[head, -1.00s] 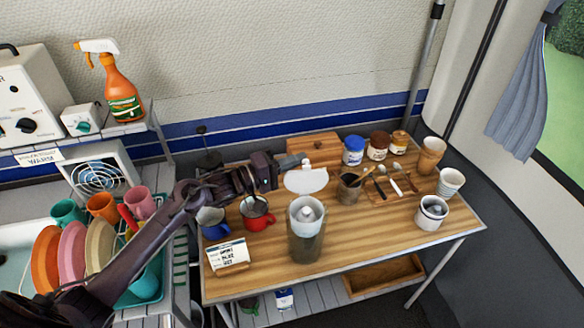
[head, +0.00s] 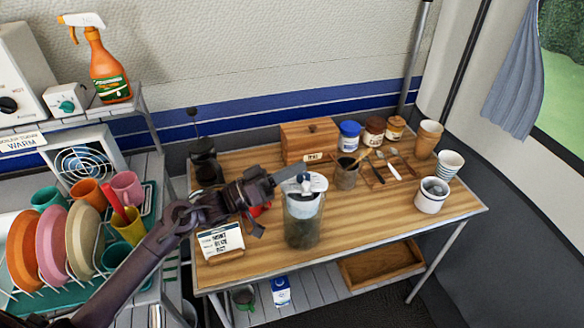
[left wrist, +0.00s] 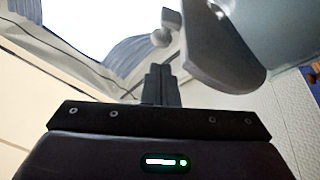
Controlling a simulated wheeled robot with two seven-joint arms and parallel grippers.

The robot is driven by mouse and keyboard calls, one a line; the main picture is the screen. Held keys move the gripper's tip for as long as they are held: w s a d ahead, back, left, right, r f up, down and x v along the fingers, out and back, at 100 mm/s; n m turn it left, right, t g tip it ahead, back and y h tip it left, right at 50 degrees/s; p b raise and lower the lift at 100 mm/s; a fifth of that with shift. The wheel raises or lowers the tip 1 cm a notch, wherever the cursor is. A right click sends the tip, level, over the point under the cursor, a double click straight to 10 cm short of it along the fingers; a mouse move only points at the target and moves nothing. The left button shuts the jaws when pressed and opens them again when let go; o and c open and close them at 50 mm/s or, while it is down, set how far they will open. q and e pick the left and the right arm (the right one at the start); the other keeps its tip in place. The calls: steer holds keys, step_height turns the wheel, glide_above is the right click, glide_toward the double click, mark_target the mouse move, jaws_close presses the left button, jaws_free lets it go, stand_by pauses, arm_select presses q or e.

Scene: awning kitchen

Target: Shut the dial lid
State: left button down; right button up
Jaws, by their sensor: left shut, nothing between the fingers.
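The dial jar (head: 301,230), a tall see-through container with a pale upper part, stands on the wooden table. Its white lid (head: 317,183) is at the jar's top, tilted up at the back; I cannot tell how far it is from the rim. My left gripper (head: 296,172) is shut and empty, reaching in from the left, with its fingertips at the lid; contact is unclear. In the left wrist view the shut fingers (left wrist: 155,84) show, with a grey rounded piece close to their upper right that I cannot surely name. My right gripper is out of view.
A label card (head: 221,240) and a mostly hidden red mug (head: 262,209) are near my left gripper. Behind are a wooden box (head: 309,141), a utensil pot (head: 346,175) and several jars. The table's front right is clear.

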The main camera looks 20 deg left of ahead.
arm_select(q)
steer(key=m+b, duration=0.1)
steer(key=s+f+m+g+h+b, duration=0.1)
steer(key=f+m+b, duration=0.1)
steer(key=m, duration=0.1)
steer(key=shift+s+d+f+g+h, duration=0.2)
steer(key=shift+d+g+h, duration=0.1)
steer(key=shift+h, duration=0.1)
steer(key=m, duration=0.1)
steer(key=f+m+b, duration=0.1)
steer(key=s+f+g+b, duration=0.1)
steer(key=shift+s+d+m+h, duration=0.1)
steer(key=shift+d+m+h, duration=0.15)
steer(key=shift+m+h, duration=0.15)
steer(key=shift+b, duration=0.35)
